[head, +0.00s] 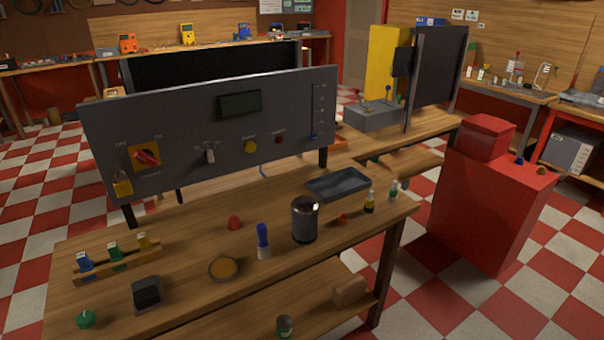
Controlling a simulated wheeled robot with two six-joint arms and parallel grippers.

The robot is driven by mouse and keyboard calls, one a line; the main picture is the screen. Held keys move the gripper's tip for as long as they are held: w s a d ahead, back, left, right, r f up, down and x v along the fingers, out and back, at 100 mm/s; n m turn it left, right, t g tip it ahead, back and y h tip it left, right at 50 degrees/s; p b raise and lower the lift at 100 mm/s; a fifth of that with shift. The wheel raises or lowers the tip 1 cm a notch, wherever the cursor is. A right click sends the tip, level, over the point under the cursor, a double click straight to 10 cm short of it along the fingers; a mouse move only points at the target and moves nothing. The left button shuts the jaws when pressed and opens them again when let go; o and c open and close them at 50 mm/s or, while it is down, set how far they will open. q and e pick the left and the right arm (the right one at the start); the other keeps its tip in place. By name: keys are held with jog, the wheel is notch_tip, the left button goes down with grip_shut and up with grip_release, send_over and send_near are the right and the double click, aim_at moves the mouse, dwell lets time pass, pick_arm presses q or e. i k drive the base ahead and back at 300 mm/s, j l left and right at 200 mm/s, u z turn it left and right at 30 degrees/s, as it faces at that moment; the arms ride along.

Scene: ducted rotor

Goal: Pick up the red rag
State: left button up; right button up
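Neither of my grippers shows in the head view.
A rack with coloured items (117,261) is at left. A red cabinet (490,210) stands right of the bench, across some checkered floor.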

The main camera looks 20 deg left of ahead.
aim_at(234, 224)
jog(key=i+l+u, duration=0.1)
jog(key=u, duration=0.25)
jog(key=l+u, duration=0.15)
jog(key=u, duration=0.25)
jog(key=i, duration=0.05)
